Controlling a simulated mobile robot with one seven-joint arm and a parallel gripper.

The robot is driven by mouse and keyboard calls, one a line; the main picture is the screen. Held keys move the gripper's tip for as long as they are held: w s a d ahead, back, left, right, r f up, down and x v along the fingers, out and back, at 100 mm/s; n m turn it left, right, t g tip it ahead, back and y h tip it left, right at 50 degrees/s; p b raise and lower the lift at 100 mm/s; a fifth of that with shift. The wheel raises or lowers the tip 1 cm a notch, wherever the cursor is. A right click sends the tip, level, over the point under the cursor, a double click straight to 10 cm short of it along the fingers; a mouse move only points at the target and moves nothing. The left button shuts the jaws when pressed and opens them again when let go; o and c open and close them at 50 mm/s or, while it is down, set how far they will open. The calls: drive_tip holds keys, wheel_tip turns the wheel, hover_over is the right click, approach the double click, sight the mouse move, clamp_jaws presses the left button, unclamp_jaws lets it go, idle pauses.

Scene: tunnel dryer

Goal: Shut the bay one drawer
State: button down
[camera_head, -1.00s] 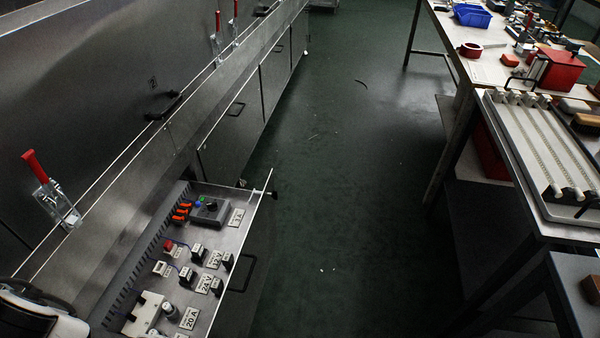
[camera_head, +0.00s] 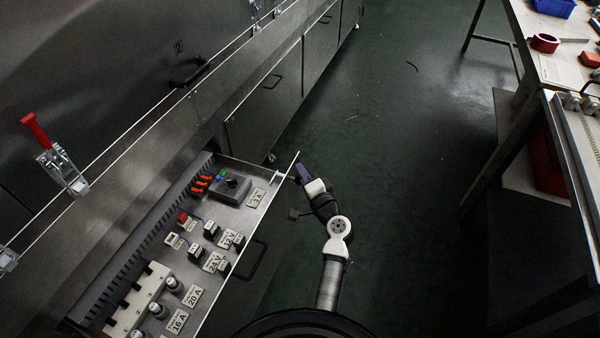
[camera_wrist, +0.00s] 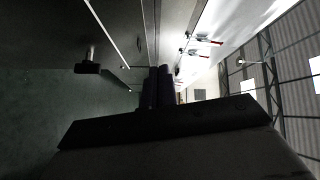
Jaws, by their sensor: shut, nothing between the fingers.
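The open drawer (camera_head: 268,203) stands pulled out of the steel dryer front at the lower left in the head view. It holds a grey box with a black knob, orange connectors, switches and labels. Its dark bar handle (camera_head: 257,261) is on its front panel. No bay number shows on it. My gripper (camera_head: 299,170) is at the far right corner of the drawer front, just outside it; whether it touches cannot be told. In the wrist view its dark fingers (camera_wrist: 157,88) are together with nothing between them.
A panel marked 2 (camera_head: 178,48) and closed cabinet doors (camera_head: 265,115) run along the dryer beyond the drawer. A red-handled clamp (camera_head: 55,155) is on the ledge. A workbench (camera_head: 545,65) stands right. The green floor (camera_head: 410,150) between is mostly clear.

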drive_tip(key=s+d+f+m+h, duration=0.1)
drive_tip(key=s+d+f+m, duration=0.3)
drive_tip(key=d+f, duration=0.3)
approach(294, 163)
drive_tip(key=w+d, duration=0.1)
drive_tip(key=w, duration=0.3)
drive_tip(key=shift+w+a+r, duration=0.1)
drive_tip(key=shift+w+a, duration=0.1)
drive_tip(key=shift+a, duration=0.4)
drive_tip(key=shift+w+a, duration=0.15)
drive_tip(key=shift+a, duration=0.45)
drive_tip(key=shift+w+a, duration=0.2)
drive_tip(key=shift+a, duration=0.35)
drive_tip(key=shift+a, duration=0.15)
